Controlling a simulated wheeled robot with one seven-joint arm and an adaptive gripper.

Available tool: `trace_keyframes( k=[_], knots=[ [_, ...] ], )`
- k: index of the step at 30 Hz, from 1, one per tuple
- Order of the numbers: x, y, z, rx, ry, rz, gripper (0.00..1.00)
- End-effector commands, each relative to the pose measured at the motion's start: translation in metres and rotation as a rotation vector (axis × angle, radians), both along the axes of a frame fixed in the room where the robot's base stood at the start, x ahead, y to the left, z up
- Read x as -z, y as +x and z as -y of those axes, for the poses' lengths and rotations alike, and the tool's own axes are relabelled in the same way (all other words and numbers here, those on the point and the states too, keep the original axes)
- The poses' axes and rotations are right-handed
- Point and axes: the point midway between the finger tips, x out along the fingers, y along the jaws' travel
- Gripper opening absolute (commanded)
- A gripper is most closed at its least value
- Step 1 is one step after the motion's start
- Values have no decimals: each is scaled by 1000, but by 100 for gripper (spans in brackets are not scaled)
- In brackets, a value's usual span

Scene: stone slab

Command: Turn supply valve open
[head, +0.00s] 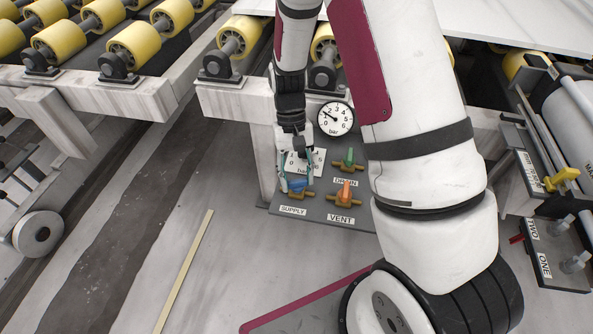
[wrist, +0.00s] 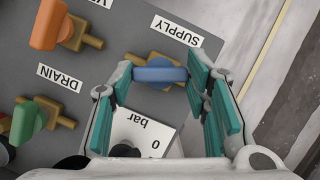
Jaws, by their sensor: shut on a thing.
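The supply valve has a blue handle (head: 297,185) on a brass body, above the SUPPLY label (head: 293,211) on a grey panel. In the wrist view the blue handle (wrist: 160,74) lies sideways between my teal finger pads, at a slight angle to the brass body (wrist: 150,57) behind it. My gripper (head: 296,178) is shut on the handle, with one finger at each end of it. The fingers partly cover the valve in the head view.
The vent valve with its orange handle (head: 346,192) and the drain valve with its green handle (head: 349,158) sit close by on the panel. A round gauge (head: 335,118) is above them. A roller conveyor (head: 138,42) runs behind. Floor is free to the left.

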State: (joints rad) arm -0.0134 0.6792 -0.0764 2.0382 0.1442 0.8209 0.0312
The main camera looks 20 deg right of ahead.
Motion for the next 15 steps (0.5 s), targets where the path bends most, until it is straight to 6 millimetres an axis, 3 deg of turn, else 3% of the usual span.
trace_keyframes(
  k=[15],
  knots=[
    [0,-1,2,360,0,-1,15]
  ],
)
